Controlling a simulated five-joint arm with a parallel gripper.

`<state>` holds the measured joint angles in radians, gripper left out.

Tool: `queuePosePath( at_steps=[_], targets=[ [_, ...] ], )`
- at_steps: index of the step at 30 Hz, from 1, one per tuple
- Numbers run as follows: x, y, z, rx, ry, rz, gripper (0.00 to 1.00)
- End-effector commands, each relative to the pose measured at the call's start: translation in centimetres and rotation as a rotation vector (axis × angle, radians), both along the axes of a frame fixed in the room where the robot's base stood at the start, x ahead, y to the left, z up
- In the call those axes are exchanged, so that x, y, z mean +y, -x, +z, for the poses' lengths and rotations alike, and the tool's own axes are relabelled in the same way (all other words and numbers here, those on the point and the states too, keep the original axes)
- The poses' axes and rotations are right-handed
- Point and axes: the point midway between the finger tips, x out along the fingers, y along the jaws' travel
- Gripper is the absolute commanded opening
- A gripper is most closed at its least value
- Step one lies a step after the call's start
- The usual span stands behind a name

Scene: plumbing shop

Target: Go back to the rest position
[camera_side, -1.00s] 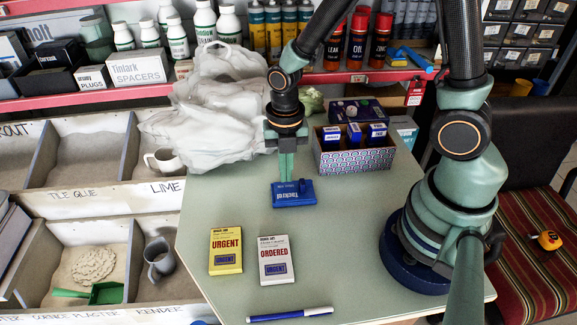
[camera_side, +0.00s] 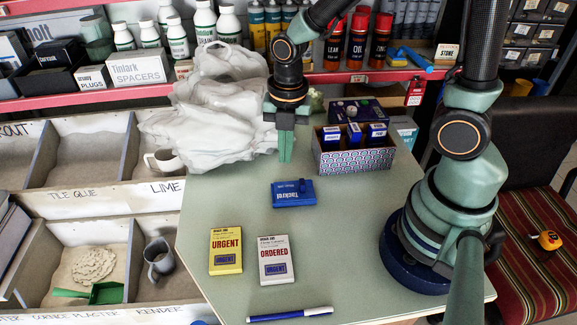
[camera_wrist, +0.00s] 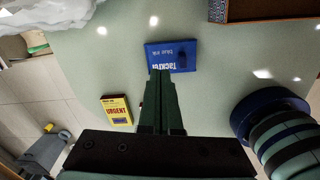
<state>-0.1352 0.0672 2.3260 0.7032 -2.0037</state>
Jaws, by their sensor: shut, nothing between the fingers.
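My gripper (camera_side: 286,158) is shut and empty, pointing down above the table in the side view. A blue box (camera_side: 293,193) with "Tackrol" lettering lies flat on the table below the fingertips, with a clear gap between. In the wrist view my gripper's fingers (camera_wrist: 159,75) overlap the near edge of the blue box (camera_wrist: 172,55). My arm reaches over the table from its round base at the right.
A yellow box (camera_side: 226,250), a white box (camera_side: 275,268) and a blue marker (camera_side: 289,315) lie on the table (camera_side: 350,230). A patterned carton (camera_side: 355,161) with blue boxes stands behind. A plastic bag (camera_side: 210,125) bulges at the back left. Shelves line the back.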

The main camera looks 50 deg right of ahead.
Motion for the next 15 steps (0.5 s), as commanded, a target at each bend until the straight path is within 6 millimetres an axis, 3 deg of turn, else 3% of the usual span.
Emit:
queuePosePath(
  at_steps=[15],
  targets=[
    [-2.7,0.5,10.2,-0.225,-0.244,-1.263,0.0]
  ],
)
